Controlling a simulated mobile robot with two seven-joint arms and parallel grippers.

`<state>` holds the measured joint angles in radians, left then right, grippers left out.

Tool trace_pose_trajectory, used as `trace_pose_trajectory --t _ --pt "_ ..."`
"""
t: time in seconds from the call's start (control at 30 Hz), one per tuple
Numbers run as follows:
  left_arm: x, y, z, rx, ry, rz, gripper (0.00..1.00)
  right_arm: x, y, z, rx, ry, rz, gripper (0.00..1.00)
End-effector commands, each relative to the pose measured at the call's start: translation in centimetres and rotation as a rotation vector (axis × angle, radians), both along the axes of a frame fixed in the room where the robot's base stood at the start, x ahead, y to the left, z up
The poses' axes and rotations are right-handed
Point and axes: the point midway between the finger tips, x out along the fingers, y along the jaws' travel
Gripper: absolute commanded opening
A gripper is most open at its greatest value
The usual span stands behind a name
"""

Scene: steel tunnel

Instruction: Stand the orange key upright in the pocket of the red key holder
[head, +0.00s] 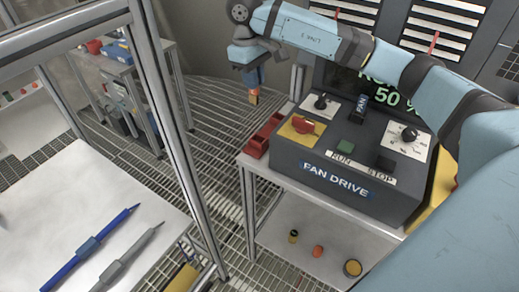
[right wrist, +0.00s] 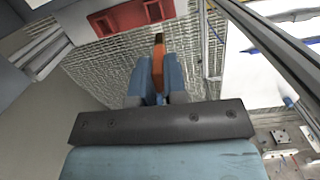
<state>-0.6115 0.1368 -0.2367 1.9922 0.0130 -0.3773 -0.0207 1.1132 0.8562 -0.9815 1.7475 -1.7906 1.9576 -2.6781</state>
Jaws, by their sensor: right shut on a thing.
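My right gripper (head: 253,82) is shut on the orange key (head: 254,96) in the head view. It holds the key in the air, with the key's end showing below the fingers. In the right wrist view the orange key (right wrist: 158,52) stands out between the blue fingers of the right gripper (right wrist: 160,78). The red key holder (head: 262,135) sits on the bench at the left side of the dark control box. The gripper and key are apart from it. The red holder (right wrist: 130,15) also shows at the top of the right wrist view. My left gripper is not in view.
The control box (head: 345,160) marked FAN DRIVE, with knobs and buttons, stands just right of the holder. A metal post (head: 170,110) rises left of the arm. A white table (head: 70,190) with blue and grey tools is at left. Grating floor lies below the gripper.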

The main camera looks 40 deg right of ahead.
Motion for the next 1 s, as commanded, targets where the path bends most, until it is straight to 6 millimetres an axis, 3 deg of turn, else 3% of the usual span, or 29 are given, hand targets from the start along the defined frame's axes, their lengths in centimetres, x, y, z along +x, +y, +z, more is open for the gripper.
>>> trace_pose_trajectory --t 0.1,0.2,0.7,1.0 --pt "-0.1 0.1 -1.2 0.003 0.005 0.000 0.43 0.9 -1.6 1.7 0.013 0.005 0.054 0.00" --pt "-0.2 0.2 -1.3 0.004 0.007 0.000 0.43 1.1 -2.1 1.4 0.018 0.010 0.075 0.00" --pt "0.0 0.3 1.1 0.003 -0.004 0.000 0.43 0.9 -2.0 -10.8 0.017 0.012 0.074 0.00" --pt "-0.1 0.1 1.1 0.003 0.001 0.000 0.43 1.0 -2.0 -13.7 0.017 0.009 0.075 0.00"
